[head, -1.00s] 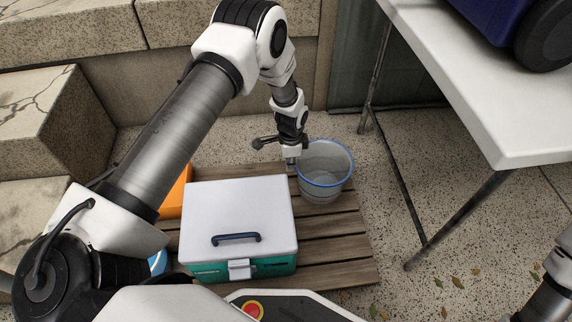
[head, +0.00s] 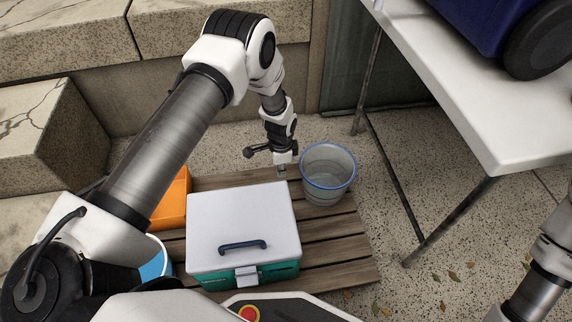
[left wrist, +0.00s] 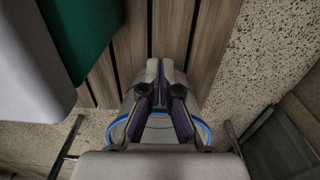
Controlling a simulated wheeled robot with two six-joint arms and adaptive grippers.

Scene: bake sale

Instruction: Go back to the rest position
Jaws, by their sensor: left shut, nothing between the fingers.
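My left arm reaches in from the left in the head view. Its gripper (head: 282,170) points down above the back of the wooden pallet, just left of the clear bucket (head: 328,186) with a blue rim. The fingers are shut and empty, and their pads (left wrist: 164,72) lie close together in the left wrist view. The bucket stands apart from the fingers in the head view. Part of my right arm shows at the lower right, but its gripper is out of the picture.
A teal cooler with a white lid (head: 240,212) stands on the pallet (head: 340,250). An orange container (head: 172,204) and a blue-and-white bucket (head: 155,262) are partly hidden by my left arm. A white table (head: 470,110) stands at the right, stone steps (head: 50,125) at the left.

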